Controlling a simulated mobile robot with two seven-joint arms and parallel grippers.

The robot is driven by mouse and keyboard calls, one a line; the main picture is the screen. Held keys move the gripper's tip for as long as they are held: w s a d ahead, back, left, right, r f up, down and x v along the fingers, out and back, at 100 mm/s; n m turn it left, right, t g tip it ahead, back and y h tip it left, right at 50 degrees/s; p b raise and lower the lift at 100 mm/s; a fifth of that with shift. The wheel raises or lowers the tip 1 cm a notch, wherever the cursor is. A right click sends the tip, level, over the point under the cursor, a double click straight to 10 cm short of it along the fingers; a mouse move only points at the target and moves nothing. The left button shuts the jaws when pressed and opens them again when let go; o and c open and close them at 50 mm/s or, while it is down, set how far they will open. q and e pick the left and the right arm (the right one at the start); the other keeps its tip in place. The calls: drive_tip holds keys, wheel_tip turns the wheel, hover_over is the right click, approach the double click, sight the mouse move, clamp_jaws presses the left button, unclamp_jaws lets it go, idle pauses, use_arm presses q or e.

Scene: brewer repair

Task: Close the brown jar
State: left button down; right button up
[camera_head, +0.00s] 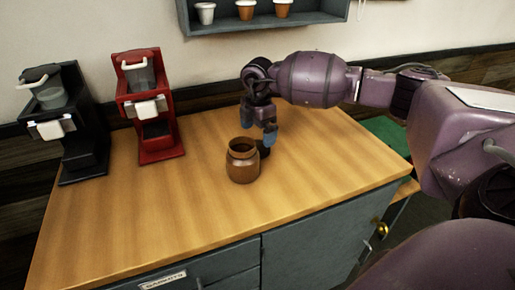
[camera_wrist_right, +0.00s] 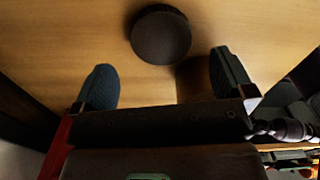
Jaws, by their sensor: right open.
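The brown jar (camera_head: 243,165) stands upright and open-mouthed on the wooden counter, with no lid on it. A dark round lid (camera_wrist_right: 160,35) lies on the counter; in the head view it shows as a dark patch (camera_head: 264,149) just behind the jar, partly hidden by it. My right gripper (camera_head: 258,136) is above the counter, behind the jar and over the lid, fingers pointing down. My left gripper is not in view.
A red brewer (camera_head: 150,105) and a black brewer (camera_head: 72,125) stand at the left of the counter (camera_head: 190,215). A wall shelf (camera_head: 265,22) with three cups hangs above. The counter around the jar is clear.

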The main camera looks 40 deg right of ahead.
sight(258, 147)
wheel_tip(258, 147, down, 5)
drive_tip(key=shift+r+b, duration=0.15)
drive_tip(key=shift+b, duration=0.2)
drive_tip(key=shift+f, duration=0.3)
